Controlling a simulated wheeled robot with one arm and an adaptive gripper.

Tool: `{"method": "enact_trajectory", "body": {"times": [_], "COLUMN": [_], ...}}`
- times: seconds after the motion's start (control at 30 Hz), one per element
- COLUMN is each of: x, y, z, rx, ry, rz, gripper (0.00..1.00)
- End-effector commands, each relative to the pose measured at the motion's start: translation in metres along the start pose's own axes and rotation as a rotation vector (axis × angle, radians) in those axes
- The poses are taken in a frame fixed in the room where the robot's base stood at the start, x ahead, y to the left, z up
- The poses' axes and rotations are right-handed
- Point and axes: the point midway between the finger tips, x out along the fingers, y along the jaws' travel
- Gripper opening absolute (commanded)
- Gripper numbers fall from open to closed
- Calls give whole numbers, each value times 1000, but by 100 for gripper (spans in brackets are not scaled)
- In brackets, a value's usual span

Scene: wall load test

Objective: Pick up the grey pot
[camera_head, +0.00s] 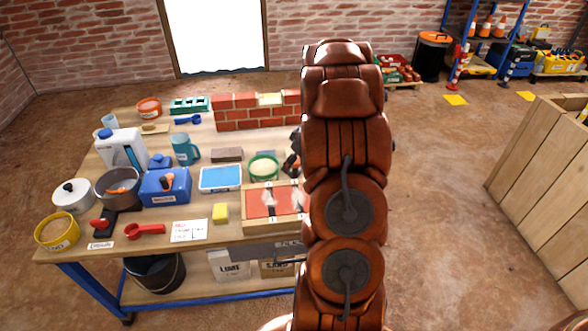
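The grey pot (104,197) stands upright near the left end of the workbench (77,254). An orange-handled tool (119,189) shows inside it. A dark item (106,222) lies at its front. My arm rises at the right of the bench, well apart from the pot. My gripper does not show clearly. A small dark and orange shape (291,164) peeks out at the arm's left edge, and I cannot tell what it is.
Close around the pot are a white lidded pot (73,195), a yellow tub (57,232), a white jug (122,150) and a blue box (165,188). A low brick wall (240,112) stands at the back. Open floor lies right of my arm, before a wooden crate (540,170).

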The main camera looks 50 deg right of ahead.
Motion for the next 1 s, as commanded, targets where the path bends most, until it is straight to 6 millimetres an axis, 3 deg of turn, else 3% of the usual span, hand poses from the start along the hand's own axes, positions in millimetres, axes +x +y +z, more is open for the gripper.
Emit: {"method": "enact_trajectory", "body": {"times": [0.3, 0.67, 1.0], "x": [36, 43, 43], "y": [5, 5, 5], "z": [2, 2, 2], "rx": [0, 1, 1], "ry": [-2, 0, 0], "rz": [0, 0, 0], "gripper": [81, 81, 46]}}
